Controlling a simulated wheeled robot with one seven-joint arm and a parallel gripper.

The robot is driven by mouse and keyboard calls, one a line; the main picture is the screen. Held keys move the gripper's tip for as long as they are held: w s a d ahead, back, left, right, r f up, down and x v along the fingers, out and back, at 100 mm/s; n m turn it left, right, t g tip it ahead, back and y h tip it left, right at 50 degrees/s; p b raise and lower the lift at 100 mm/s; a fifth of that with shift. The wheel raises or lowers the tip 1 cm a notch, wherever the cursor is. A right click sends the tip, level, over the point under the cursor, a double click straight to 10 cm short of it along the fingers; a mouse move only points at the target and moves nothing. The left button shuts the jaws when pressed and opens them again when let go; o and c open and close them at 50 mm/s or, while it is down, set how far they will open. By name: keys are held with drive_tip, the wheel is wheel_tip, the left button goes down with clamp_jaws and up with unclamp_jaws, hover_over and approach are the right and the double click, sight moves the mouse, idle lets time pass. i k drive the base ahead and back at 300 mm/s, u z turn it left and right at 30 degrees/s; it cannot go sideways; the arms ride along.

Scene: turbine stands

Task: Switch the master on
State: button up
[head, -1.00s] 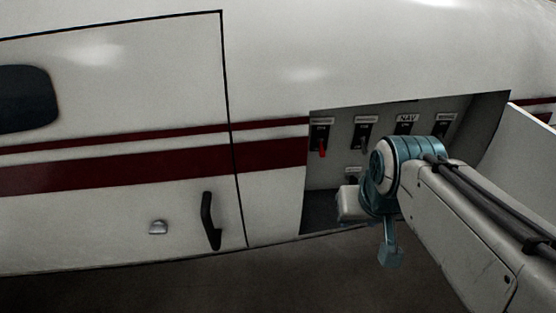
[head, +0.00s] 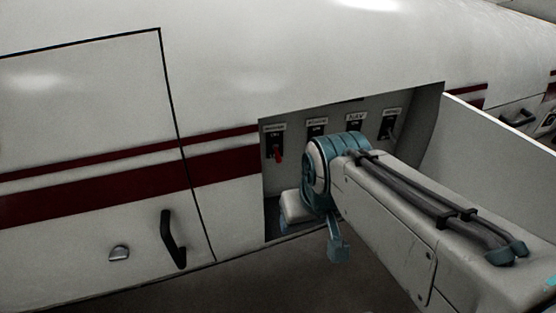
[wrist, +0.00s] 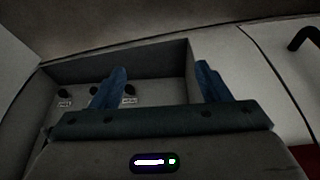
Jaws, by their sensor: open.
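The recessed switch panel (head: 300,165) is in the aircraft's white side in the head view. Its leftmost switch has a red lever (head: 279,155) hanging down below a small, blurred label; I take this as the master switch. Black switches, one labelled NAV (head: 355,120), stand to its right. My arm covers the lower right of the panel. My gripper (wrist: 160,68) is open and empty in the wrist view, its two blue fingers apart in front of the recess. The red lever does not show clearly there. Contact with a switch cannot be told.
An open white hatch panel (head: 500,145) stands at the recess's right side. A door with a black handle (head: 173,240) is to the left, with a small metal latch (head: 119,253) beside it. Dark floor lies below the fuselage.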

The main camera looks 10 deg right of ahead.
sight(278, 158)
drive_tip(key=u, duration=1.9)
drive_tip(key=k, duration=0.8)
drive_tip(key=z, duration=1.3)
